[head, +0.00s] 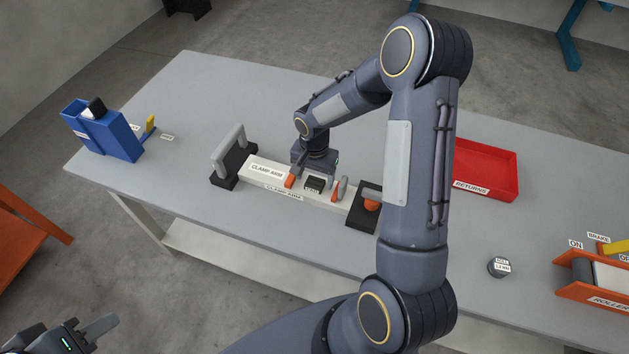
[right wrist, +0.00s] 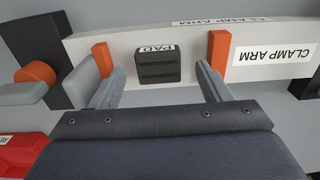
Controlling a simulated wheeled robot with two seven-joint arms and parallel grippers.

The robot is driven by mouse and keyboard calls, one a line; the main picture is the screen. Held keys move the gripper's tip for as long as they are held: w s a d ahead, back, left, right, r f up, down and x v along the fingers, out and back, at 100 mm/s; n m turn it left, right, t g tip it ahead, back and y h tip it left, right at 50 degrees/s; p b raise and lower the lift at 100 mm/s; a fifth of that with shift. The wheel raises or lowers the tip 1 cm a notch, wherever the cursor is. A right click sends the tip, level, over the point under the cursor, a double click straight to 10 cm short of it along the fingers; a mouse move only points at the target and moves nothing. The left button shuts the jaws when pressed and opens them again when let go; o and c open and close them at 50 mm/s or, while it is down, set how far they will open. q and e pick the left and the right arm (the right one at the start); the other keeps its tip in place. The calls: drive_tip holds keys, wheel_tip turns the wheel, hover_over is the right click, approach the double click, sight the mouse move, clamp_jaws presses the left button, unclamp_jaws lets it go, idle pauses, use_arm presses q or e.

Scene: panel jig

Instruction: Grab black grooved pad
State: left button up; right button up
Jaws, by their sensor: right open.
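The black grooved pad (head: 314,184) sits on the white clamp arm (head: 260,169), between two orange blocks. In the right wrist view the pad (right wrist: 158,68) shows its grooves and a PAD label. My right gripper (head: 319,178) is open over the clamp arm. In the right wrist view the fingers of my right gripper (right wrist: 160,72) stand apart on either side of the pad, with a gap on each side and nothing held. My left gripper (head: 92,333) is at the bottom left corner, away from the table, partly cut off; its jaw opening is unclear.
Orange blocks (right wrist: 103,58) (right wrist: 218,48) stand close outside the fingers. A grey handle (head: 229,150) rises at the clamp's left end. A blue holder (head: 103,133) is at the left, a red returns tray (head: 487,168) at the right. The table (head: 195,90) behind the clamp is clear.

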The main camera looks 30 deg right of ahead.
drive_tip(key=shift+s+f, duration=0.1)
drive_tip(key=shift+f, duration=0.6)
drive_tip(key=c, duration=1.1)
